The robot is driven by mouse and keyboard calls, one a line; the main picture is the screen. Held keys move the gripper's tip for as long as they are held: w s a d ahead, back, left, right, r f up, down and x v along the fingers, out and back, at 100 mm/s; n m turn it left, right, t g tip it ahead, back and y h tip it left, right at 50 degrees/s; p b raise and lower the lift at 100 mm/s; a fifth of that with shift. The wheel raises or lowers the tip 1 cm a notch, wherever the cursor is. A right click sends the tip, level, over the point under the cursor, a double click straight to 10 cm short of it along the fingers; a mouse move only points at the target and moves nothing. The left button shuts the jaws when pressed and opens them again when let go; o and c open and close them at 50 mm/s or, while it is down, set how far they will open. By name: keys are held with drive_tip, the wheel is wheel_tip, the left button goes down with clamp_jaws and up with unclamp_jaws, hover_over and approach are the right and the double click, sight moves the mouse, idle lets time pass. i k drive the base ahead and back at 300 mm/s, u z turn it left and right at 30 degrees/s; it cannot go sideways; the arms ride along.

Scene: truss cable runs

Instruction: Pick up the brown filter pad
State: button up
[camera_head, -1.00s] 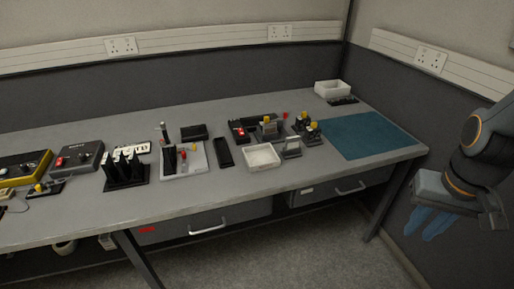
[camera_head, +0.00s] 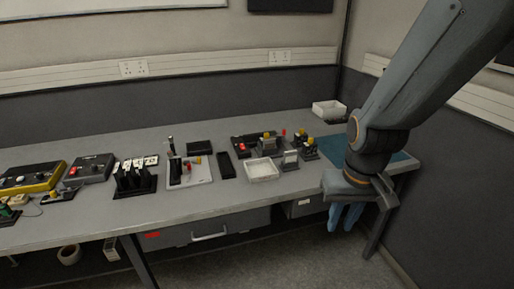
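I cannot make out a brown filter pad anywhere in the head view; it may be hidden or too small to tell. My gripper (camera_head: 346,217) hangs fingers down at the right, in front of the bench's front edge and over the floor. Its two blue fingers look apart, with nothing seen between them. My arm covers much of the teal mat (camera_head: 398,158) at the right end of the bench.
The grey bench (camera_head: 215,200) carries a white tray (camera_head: 262,170), a white bin (camera_head: 329,110) at the back, a black slotted rack (camera_head: 133,182), a light board with parts (camera_head: 195,172) and a yellow box (camera_head: 30,179). The bench front strip is mostly clear.

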sight(270, 143)
drive_tip(key=i, duration=1.6)
